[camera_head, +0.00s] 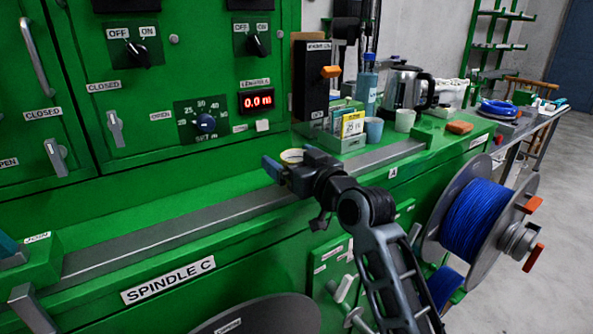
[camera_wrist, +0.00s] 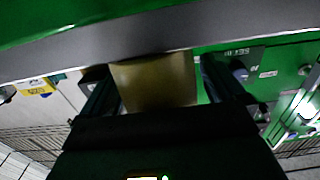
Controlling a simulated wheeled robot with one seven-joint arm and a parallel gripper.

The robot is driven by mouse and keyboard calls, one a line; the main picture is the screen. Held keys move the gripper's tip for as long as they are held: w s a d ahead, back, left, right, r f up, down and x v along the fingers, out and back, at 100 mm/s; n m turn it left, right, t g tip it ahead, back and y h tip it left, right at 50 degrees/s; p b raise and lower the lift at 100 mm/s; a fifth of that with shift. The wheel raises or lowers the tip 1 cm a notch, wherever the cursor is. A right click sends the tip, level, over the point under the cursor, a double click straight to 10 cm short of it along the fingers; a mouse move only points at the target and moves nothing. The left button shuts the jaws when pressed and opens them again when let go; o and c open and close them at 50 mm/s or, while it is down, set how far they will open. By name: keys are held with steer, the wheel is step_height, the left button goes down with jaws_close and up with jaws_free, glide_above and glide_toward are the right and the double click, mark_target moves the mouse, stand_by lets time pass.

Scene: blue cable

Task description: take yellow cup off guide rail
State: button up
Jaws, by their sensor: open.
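The yellow cup (camera_head: 291,156) is at the grey guide rail (camera_head: 180,223), with only its upper part showing beyond my gripper (camera_head: 285,165). In the wrist view the cup (camera_wrist: 155,82) looks like a dull yellow block between my two fingers. The grey band of the rail (camera_wrist: 150,38) runs behind it. My gripper (camera_wrist: 160,88) is open, with one finger on each side of the cup. I cannot tell whether either finger touches it. The cup's lower part is hidden by my gripper in the head view.
A green machine cabinet with switches rises behind the rail. To the right stand a tray of boxes (camera_head: 344,139), a blue cup (camera_head: 374,130), a white cup (camera_head: 405,120), a blue bottle (camera_head: 367,85) and a kettle (camera_head: 403,88). A blue cable spool (camera_head: 478,220) is at the right.

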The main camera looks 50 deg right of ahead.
steer(key=shift+c, duration=0.4)
steer(key=c, duration=1)
